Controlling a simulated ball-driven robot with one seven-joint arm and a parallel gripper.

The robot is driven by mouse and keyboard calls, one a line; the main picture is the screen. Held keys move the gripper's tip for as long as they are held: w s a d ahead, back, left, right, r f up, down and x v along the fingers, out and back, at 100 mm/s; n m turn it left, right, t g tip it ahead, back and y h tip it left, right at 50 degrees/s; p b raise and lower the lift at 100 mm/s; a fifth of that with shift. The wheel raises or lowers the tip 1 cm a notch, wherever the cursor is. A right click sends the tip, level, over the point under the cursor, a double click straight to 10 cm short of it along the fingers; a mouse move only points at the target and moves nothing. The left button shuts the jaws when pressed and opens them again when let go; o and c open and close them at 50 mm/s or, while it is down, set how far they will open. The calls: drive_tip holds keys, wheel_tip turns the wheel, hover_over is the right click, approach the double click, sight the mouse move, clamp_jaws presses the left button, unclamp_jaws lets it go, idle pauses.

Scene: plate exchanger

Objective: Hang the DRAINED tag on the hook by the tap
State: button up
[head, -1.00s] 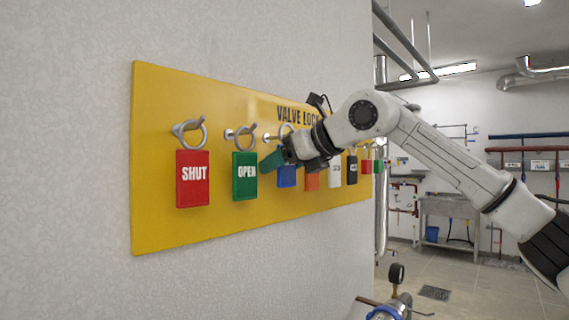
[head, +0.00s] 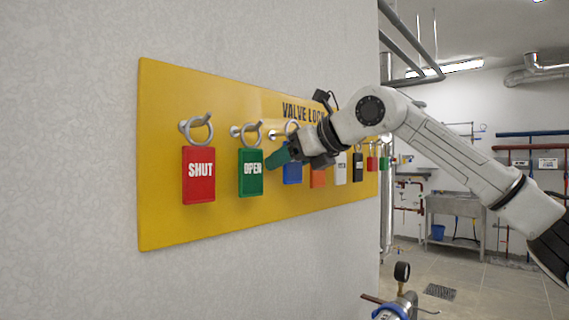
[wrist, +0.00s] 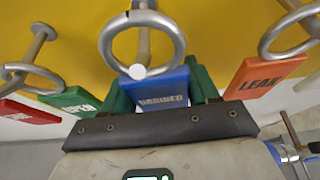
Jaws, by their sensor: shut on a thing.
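The blue DRAINED tag (wrist: 160,92) hangs by its large grey ring (wrist: 142,40) on a peg of the yellow board, the peg's round end showing inside the ring. My gripper (wrist: 161,86) is shut on this tag, a green finger on each side of it. In the head view my gripper (head: 288,157) is at the board and partly covers the blue tag (head: 292,174).
The red SHUT tag (head: 199,178) and green OPEN tag (head: 250,174) hang to the left on the yellow board (head: 160,225). The orange LEAK tag (wrist: 262,76) hangs close on the right, with several more beyond. The floor (head: 465,270) beyond the wall is open.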

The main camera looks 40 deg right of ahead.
sight(295, 169)
drive_tip(key=shift+s+d+r+b, duration=0.1)
drive_tip(key=shift+s+b, duration=0.6)
drive_tip(key=shift+s, duration=1.1)
drive_tip(key=shift+s+r+b, duration=0.1)
drive_tip(key=shift+s+b, duration=0.6)
drive_tip(key=shift+s, duration=1.1)
